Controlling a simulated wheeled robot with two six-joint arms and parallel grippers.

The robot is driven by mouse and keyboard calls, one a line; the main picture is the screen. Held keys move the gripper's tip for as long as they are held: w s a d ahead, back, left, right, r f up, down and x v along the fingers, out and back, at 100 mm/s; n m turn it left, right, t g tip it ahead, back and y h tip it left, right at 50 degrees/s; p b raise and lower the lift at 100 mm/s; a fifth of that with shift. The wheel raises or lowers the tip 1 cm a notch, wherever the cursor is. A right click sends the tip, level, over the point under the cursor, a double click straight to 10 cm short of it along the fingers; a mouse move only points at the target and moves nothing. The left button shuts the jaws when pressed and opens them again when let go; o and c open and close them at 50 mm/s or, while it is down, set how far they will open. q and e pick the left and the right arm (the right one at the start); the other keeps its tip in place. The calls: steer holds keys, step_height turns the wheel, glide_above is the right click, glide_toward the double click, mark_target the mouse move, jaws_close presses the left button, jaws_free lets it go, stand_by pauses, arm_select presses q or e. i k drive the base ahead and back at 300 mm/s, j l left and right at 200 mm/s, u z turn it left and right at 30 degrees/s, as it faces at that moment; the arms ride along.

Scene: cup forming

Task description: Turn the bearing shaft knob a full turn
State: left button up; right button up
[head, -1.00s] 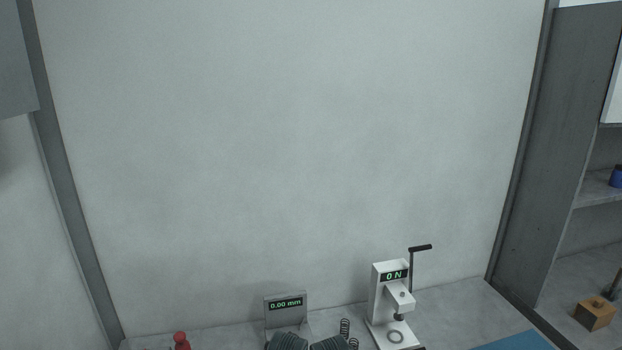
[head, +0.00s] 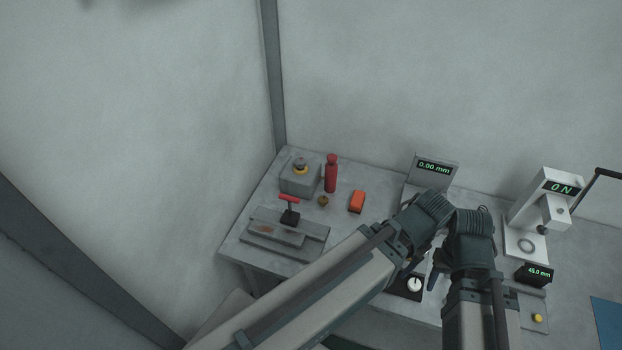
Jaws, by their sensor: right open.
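A white knob (head: 414,285) on a dark plate sits near the table's front, so I cannot be sure which is meant. My right gripper (head: 434,274) is open near the white knob, partly hidden by my arms, and well to the right of the grey block. My left arm crosses in front of the table; its jaws are hidden, so their state is unclear.
A red bottle-like piece (head: 331,174), a brass piece (head: 323,201) and an orange block (head: 357,201) stand near the grey block. A red-handled fixture (head: 289,210) is in front. A press (head: 541,212) reading 0 N stands right. A 0.00 mm gauge (head: 434,171) is at the back.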

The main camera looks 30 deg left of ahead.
mark_target(301, 162)
steer(key=u, duration=1.25)
